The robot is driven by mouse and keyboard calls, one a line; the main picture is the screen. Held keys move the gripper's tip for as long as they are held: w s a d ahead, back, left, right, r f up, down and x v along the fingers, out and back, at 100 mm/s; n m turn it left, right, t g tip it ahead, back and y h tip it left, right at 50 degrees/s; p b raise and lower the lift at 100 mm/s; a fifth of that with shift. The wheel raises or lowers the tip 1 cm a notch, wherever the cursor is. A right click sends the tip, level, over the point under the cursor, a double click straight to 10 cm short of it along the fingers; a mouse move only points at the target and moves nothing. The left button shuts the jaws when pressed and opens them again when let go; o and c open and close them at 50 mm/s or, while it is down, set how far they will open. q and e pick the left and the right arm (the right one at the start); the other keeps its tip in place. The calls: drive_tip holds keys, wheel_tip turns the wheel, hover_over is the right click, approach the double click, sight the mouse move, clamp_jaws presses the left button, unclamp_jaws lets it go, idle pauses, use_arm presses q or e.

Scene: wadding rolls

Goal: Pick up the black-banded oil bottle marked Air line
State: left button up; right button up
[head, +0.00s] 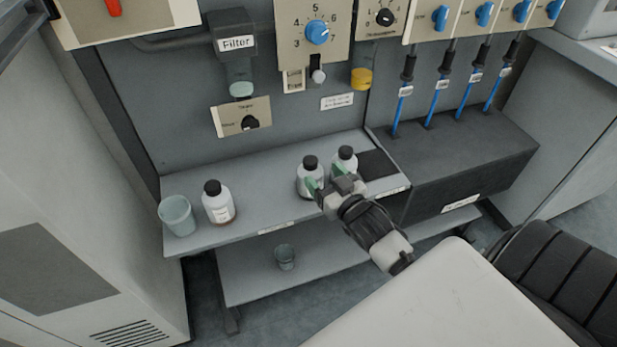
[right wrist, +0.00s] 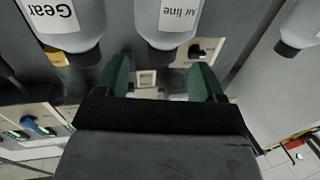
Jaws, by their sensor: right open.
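The bottle marked Air line (right wrist: 180,18) is white with a dark cap and shows upside down at the top middle of the right wrist view. In the head view I take it to be the left one (head: 310,174) of the two close bottles on the shelf, partly covered by a green finger. My right gripper (head: 325,177) is open, with green fingers. In the right wrist view the gripper (right wrist: 162,78) faces this bottle, which lines up between the fingers. I cannot tell whether they touch it. My left gripper is not in view.
The bottle marked Gear (right wrist: 55,20) stands close beside it, at the right in the head view (head: 345,158). Another bottle (head: 219,205) and a grey cup (head: 177,217) stand at the shelf's left. A dark mat (head: 378,164) lies at the right. A lower shelf holds a small cup (head: 285,257).

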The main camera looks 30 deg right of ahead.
sight(315, 166)
drive_tip(key=w, duration=0.5)
drive_tip(key=shift+a+r, duration=0.1)
drive_tip(key=shift+r, duration=0.15)
drive_tip(key=shift+w, duration=0.4)
drive_tip(key=c, duration=1.2)
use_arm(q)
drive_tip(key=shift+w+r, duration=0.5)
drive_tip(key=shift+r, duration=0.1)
use_arm(e)
clamp_jaws()
drive_tip(key=shift+r, duration=0.1)
